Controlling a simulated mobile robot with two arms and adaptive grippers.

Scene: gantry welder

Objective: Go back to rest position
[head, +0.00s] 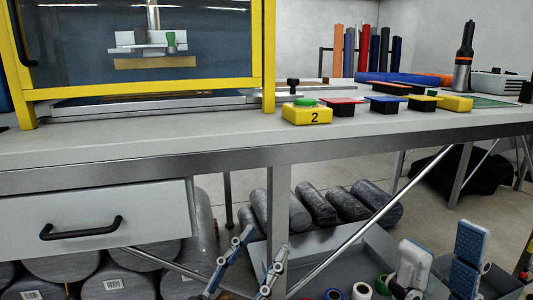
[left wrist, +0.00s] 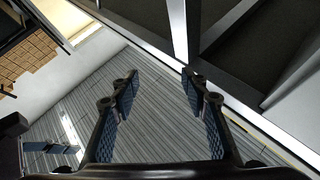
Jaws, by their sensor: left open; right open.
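My left gripper (head: 265,242) is low in the head view, in front of the workbench leg and below the bench top. Its two fingers stand apart with nothing between them. The left wrist view also shows the left gripper (left wrist: 160,78) open and empty over a grey ribbed surface. My right gripper (head: 443,245) is at the lower right of the head view, with its blue-padded fingers apart. I see no object held in it. Its lower part is cut off by the frame edge.
A workbench (head: 150,148) spans the view, with a drawer (head: 90,205) at left. A yellow-framed welder enclosure (head: 140,90) and a yellow button box marked 2 (head: 307,115) stand on it. Below are grey cylinders (head: 315,203) and a grey bin (head: 400,215) holding coloured rolls.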

